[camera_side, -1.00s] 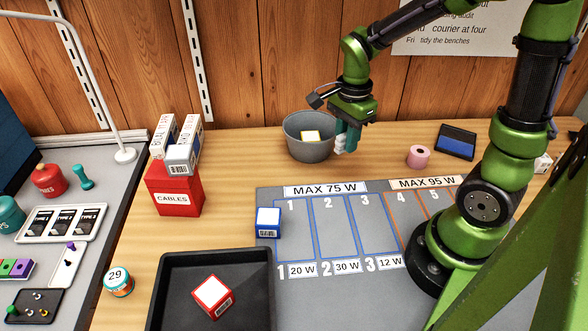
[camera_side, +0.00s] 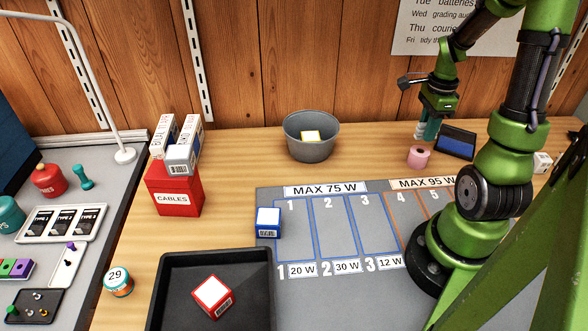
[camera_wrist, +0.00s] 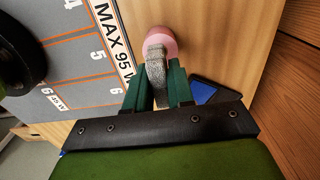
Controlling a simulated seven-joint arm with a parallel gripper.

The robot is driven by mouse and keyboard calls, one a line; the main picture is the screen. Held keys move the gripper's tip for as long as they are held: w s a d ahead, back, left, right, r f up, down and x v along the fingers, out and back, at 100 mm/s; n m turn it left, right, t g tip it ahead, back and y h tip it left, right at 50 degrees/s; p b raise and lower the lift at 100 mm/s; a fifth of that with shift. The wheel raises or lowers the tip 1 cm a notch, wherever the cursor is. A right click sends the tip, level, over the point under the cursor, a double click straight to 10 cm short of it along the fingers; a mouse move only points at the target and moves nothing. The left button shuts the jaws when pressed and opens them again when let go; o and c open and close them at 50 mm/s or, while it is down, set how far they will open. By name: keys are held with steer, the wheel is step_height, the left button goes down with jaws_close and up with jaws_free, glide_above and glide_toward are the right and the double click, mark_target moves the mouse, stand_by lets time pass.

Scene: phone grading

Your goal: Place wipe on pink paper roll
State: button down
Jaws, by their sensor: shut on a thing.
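The pink paper roll (camera_side: 419,156) stands on the wooden bench, to the right of the grey bucket. My gripper (camera_side: 428,130) is just above and slightly behind the roll in the side view. In the wrist view my gripper (camera_wrist: 158,88) is shut on a grey-white wipe (camera_wrist: 156,70). The wipe's far end overlaps the near part of the pink roll (camera_wrist: 159,40) in that view. I cannot tell whether the wipe touches the roll. In the side view the wipe is mostly hidden by the fingers.
A black-and-blue tray (camera_side: 456,143) lies right beside the roll. A grey mat (camera_side: 340,262) with marked slots lies in front. Bare wood lies between the bucket and the roll.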

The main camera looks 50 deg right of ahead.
steer(key=shift+f, duration=2.05)
steer(key=shift+f, duration=0.1)
steer(key=c, duration=1)
jaws_free()
